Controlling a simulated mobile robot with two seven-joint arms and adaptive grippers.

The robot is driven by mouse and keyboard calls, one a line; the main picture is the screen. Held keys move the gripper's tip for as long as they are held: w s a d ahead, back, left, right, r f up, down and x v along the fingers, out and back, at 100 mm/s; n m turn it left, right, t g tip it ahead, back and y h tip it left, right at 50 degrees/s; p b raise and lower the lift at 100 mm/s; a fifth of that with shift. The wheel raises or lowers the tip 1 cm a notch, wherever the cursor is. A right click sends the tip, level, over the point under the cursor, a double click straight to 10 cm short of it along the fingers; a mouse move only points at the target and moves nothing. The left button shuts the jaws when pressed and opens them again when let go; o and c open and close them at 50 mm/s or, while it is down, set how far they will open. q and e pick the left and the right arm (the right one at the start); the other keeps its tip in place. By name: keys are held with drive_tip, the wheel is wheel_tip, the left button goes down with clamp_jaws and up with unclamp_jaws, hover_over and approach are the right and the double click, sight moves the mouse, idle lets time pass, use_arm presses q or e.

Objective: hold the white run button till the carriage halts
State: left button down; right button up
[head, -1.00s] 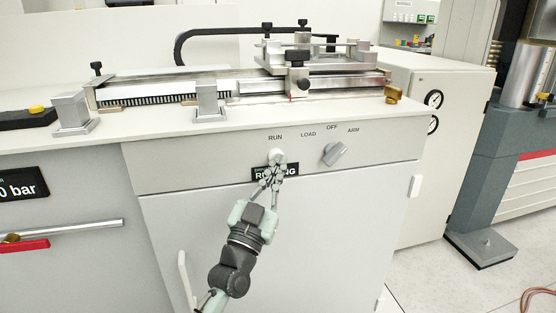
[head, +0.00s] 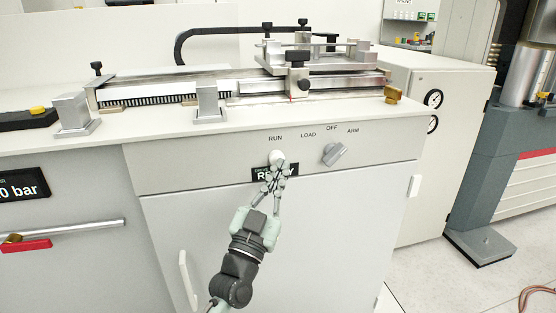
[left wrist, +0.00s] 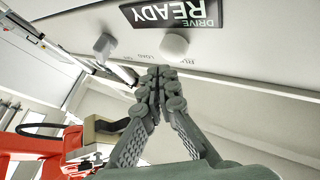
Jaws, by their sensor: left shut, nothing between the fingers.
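The white run button (head: 277,157) sits under the RUN label on the cabinet front. It also shows in the left wrist view (left wrist: 174,46), with nothing over it. My left gripper (head: 275,172) is shut and empty, its fingertips just below the button. In the left wrist view the closed fingertips (left wrist: 161,74) appear apart from the button. The display (left wrist: 180,12) reads DRIVE READY, upside down in that view; in the head view my fingers partly cover it. The carriage (head: 318,62) stands at the right part of the rail. My right gripper is not in view.
A grey selector knob (head: 334,154) is right of the button, among the LOAD, OFF and ARM labels. A cabinet handle (head: 187,281) is at lower left. A brass part (head: 392,93) sits at the bench's right edge. Space before the panel is open.

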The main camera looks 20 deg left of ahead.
use_arm(q)
drive_tip(key=s+d+p, duration=0.1)
drive_tip(key=s, duration=0.1)
drive_tip(key=s+d, duration=0.2)
drive_tip(key=shift+s+p, duration=0.1)
drive_tip(key=shift+p, duration=0.25)
drive_tip(key=shift+a, duration=0.1)
